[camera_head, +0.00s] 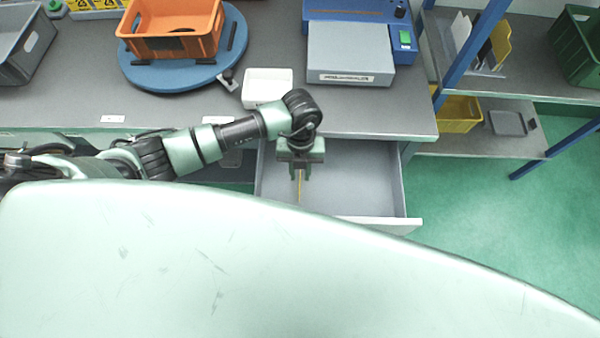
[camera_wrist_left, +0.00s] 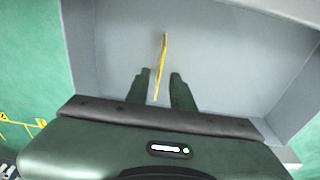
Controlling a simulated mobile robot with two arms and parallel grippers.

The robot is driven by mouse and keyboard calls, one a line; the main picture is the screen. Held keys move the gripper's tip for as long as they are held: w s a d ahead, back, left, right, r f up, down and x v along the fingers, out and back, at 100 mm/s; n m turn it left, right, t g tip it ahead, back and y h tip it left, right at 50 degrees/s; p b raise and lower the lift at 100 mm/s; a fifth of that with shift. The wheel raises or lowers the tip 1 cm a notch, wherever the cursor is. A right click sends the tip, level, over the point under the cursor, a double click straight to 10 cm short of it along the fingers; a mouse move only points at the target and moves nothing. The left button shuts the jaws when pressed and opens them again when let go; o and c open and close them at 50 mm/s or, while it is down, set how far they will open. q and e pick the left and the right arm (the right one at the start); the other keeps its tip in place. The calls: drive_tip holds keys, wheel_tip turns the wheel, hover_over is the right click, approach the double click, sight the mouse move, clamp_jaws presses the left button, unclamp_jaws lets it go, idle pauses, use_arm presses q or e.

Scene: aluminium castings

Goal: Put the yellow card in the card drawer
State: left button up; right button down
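The yellow card (camera_wrist_left: 163,58) shows nearly edge-on as a thin strip in the left wrist view, inside the open drawer. It also shows as a thin yellow line in the head view (camera_head: 300,191). The grey card drawer (camera_head: 356,180) is pulled out below the bench; its front is partly hidden by my own body. My left gripper (camera_head: 299,176) points down into the drawer's left part. In the left wrist view its fingers (camera_wrist_left: 161,75) stand apart, with the card between them and a visible gap beside it. I cannot tell whether the card touches the drawer floor. My right gripper is not in view.
On the bench are a white tray (camera_head: 267,84), a grey-topped device (camera_head: 350,60), and an orange crate (camera_head: 178,42) on a blue turntable (camera_head: 140,78). A shelf with a yellow bin (camera_head: 459,113) stands right. The drawer's right part looks empty.

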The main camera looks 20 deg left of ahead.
use_arm(q)
wheel_tip(320, 180, up, 11)
drive_tip(key=w+b, duration=0.1)
drive_tip(key=shift+w+a+f, duration=0.15)
drive_tip(key=shift+w+a, duration=0.1)
